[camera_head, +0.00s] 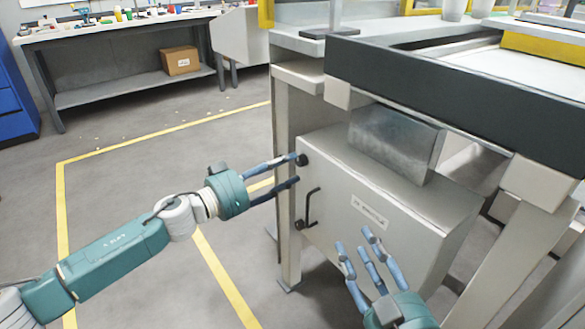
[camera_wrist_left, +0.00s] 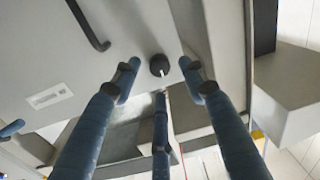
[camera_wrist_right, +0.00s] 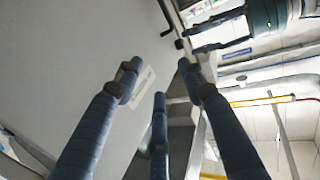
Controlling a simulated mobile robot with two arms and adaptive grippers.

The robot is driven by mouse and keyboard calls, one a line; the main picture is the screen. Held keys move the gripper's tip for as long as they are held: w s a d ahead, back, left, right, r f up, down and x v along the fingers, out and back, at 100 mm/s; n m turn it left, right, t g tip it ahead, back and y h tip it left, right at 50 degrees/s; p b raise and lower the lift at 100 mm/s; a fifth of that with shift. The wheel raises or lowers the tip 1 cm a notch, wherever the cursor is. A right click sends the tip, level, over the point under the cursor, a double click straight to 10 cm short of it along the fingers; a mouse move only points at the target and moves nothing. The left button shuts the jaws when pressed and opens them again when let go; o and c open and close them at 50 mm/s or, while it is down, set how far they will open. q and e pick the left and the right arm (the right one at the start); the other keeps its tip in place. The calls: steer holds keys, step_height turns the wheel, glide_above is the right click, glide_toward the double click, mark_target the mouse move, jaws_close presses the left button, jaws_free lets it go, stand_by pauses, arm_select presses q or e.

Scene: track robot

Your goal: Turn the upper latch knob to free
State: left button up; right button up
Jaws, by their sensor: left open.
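The upper latch knob (camera_head: 302,159) is a small round black knob at the upper left of the grey cabinet door (camera_head: 350,185). It also shows in the left wrist view (camera_wrist_left: 159,65), with a white mark on it. My left gripper (camera_head: 296,171) is open, its fingers pointing at the door edge by the knob. In the left wrist view the knob sits between and beyond the spread fingertips, apparently not gripped; contact is unclear. A lower black knob (camera_head: 299,224) sits below, beside a bent black handle (camera_head: 314,203). My right gripper (camera_head: 358,243) is open and empty in front of the door.
The cabinet hangs under a workbench with a thick dark edge (camera_head: 430,95). A bench leg (camera_head: 290,255) stands left of the door. Open floor with yellow lines lies to the left. A far table (camera_head: 110,30) holds a cardboard box (camera_head: 180,61) on its shelf.

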mark_target(301, 161)
arm_select(q)
steer(key=shift+x, duration=1.45)
arm_select(e)
steer(key=r, duration=0.1)
steer(key=r+t, duration=0.1)
steer(key=r, duration=0.1)
steer(key=r+t, duration=0.1)
steer(key=shift+s+a+r+y, duration=0.1)
steer(key=shift+a+r+y, duration=0.2)
steer(key=shift+y, duration=0.1)
arm_select(q)
jaws_close()
